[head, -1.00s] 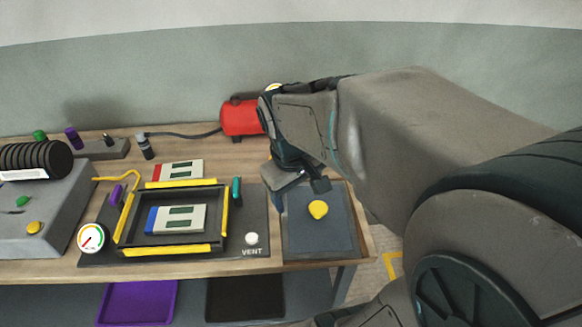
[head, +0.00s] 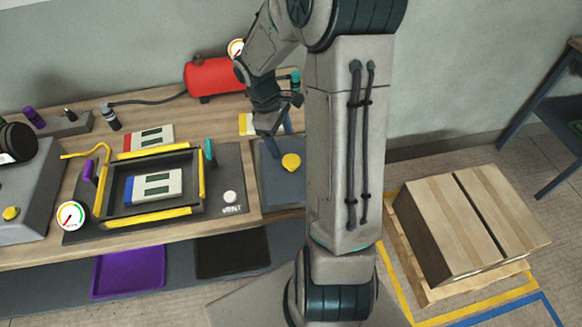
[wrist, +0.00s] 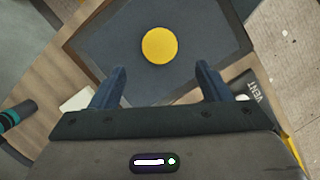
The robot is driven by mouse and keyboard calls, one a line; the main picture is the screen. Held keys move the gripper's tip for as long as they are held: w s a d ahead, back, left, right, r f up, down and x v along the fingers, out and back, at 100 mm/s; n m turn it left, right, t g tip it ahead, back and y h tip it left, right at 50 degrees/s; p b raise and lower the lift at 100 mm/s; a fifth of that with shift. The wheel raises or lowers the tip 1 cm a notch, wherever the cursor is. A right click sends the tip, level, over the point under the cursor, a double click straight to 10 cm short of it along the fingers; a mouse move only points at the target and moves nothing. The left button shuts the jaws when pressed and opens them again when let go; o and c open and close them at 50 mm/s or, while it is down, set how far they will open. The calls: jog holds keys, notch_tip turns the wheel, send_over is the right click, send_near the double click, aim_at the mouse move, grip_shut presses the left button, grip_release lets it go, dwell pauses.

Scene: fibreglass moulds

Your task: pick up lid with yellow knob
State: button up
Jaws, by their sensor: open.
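The lid (head: 273,178) is a flat dark blue-grey plate with a round yellow knob (head: 291,162), lying at the right end of the bench. My arm's column hides its right part in the head view. In the wrist view the yellow knob (wrist: 160,46) sits on the lid (wrist: 110,45), ahead of and between my fingers. My gripper (wrist: 162,80) is open and empty. In the head view my gripper (head: 277,128) is above the lid's far edge, apart from the knob.
A black frame with yellow edges (head: 150,217) stands left of the lid, with a white VENT knob (head: 230,197) between. A red tank (head: 213,77) is at the back. A yellow-and-white block (head: 248,124) lies behind the lid. Boxes on a pallet (head: 470,220) stand on the floor at right.

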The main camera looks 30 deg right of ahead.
aim_at(290, 160)
jog(key=p+x, duration=0.1)
jog(key=x, duration=0.7)
jog(key=shift+f, duration=0.1)
jog(key=c, duration=1.3)
jog(key=shift+c, duration=0.2)
